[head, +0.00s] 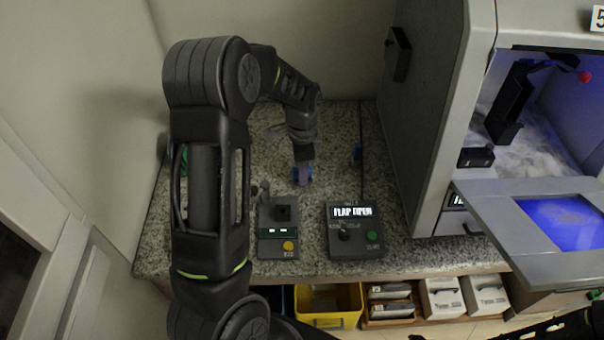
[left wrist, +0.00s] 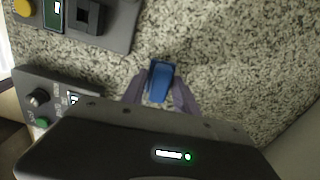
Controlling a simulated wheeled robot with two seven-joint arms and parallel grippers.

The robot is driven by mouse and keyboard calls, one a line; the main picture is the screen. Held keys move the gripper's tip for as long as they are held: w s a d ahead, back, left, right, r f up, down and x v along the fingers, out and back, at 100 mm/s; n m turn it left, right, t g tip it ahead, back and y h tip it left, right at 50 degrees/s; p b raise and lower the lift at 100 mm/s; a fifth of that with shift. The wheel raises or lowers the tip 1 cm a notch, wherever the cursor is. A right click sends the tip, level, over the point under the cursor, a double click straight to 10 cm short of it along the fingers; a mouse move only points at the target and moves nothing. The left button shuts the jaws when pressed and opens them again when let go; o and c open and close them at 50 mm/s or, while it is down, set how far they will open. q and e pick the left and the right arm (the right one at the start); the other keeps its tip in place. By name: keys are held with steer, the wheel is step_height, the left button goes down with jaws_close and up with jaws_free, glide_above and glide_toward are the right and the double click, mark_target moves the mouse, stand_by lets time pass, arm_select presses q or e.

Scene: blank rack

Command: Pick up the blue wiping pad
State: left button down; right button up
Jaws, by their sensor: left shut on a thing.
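The blue wiping pad (left wrist: 160,81) is a small blue block between the two fingers of my left gripper (left wrist: 159,98) in the left wrist view. The fingers are shut on its sides, just above or at the speckled counter; I cannot tell whether the pad touches it. In the head view my left gripper (head: 303,174) points down at the counter, with bits of blue showing at its fingertips. My right gripper is not clearly visible; only a dark arm part shows at the lower right edge.
The grey cabinet's open flap (head: 497,219) juts out at right. A yellow bin (head: 328,303) is below.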

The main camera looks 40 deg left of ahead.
arm_select(q)
step_height(320, 180, up, 8)
steer(key=shift+r+b, duration=0.15)
steer(key=shift+b, duration=0.3)
steer(key=c, duration=1.5)
jaws_free()
steer(key=shift+c, duration=0.2)
steer(key=c, duration=0.6)
steer(key=s+d+r+h+p, duration=0.1)
steer(key=s+d+r+p, duration=0.1)
steer(key=r, duration=0.5)
steer(key=s+d+r+m+h+p, duration=0.1)
steer(key=s+d+r+p, duration=0.1)
steer(key=d+r+p, duration=0.2)
steer(key=s+d+r+g+h+p, duration=0.1)
steer(key=s+d+r+h+p, duration=0.1)
steer(key=d+r, duration=0.4)
step_height(320, 180, up, 5)
steer(key=shift+s+d+f+m+p, duration=0.1)
steer(key=shift+s+d+m+p, duration=0.2)
steer(key=shift+p, duration=0.5)
steer(key=shift+w, duration=0.1)
